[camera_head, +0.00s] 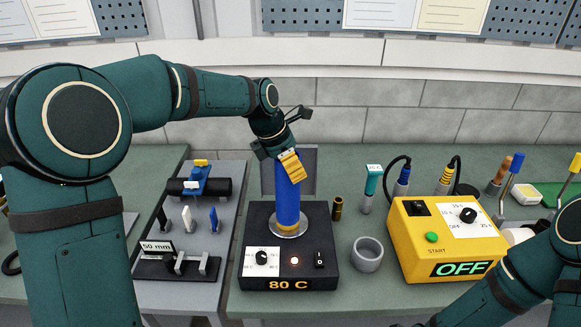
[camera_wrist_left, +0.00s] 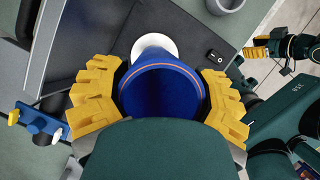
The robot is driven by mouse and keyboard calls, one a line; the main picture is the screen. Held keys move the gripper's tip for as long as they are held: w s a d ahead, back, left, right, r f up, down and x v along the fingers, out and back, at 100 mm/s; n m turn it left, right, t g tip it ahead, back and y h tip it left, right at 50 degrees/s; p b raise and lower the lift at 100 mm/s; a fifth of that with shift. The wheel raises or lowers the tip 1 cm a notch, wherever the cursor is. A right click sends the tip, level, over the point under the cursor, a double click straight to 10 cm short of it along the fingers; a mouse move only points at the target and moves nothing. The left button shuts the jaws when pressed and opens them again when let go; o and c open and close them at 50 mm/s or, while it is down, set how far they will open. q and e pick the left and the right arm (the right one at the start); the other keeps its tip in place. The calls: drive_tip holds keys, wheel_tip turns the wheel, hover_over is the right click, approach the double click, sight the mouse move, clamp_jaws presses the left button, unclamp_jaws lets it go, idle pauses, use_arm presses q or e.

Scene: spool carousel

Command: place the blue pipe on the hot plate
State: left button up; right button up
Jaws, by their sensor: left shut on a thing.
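The blue pipe (camera_head: 287,203) is upright over the round metal disc (camera_head: 289,232) of the black hot plate box (camera_head: 318,275), which reads 80 C. Its lower end appears to meet the disc; I cannot tell whether a small gap remains. My left gripper (camera_head: 291,165) is shut on the pipe's upper end. In the left wrist view the yellow fingers lie on both sides of the open blue pipe (camera_wrist_left: 162,92), and part of the pale disc (camera_wrist_left: 155,43) shows beyond it. My right gripper (camera_wrist_left: 262,48) shows small at the right of that view.
A grey cup (camera_head: 367,254) and a small dark cylinder (camera_head: 338,208) stand right of the hot plate. A yellow control box (camera_head: 445,235) reading OFF is farther right. A grey tray (camera_head: 201,245) with a 50 mm sign and several holders lies left.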

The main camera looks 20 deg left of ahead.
use_arm(q)
drive_tip(key=o, duration=1.4)
drive_tip(key=shift+c, duration=0.2)
drive_tip(key=p+v, duration=0.1)
drive_tip(key=v, duration=1.1)
drive_tip(key=shift+p, duration=0.35)
